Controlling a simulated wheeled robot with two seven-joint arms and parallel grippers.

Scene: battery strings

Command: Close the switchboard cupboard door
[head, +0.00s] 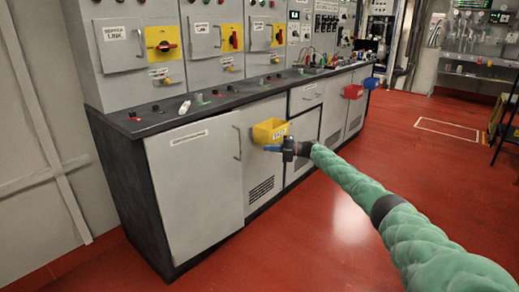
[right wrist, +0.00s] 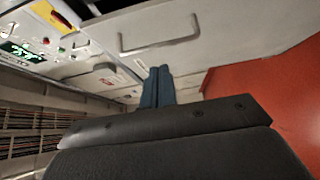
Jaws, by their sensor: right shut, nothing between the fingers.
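The grey cupboard door (head: 195,185) with a label and an upright handle at its right edge is at the front left of the long switchboard bench. My right gripper (head: 268,148) is in front of the bench, just below the yellow bin and right of the door's handle. Its blue fingers are shut and empty. In the right wrist view the shut fingers (right wrist: 157,87) point toward a pale panel with a handle (right wrist: 160,36); contact cannot be told. My left gripper is out of view.
A red bin (head: 352,91) and a blue bin (head: 371,83) hang farther along. Small items lie on the dark worktop (head: 160,118). The red floor (head: 300,235) before the bench is clear.

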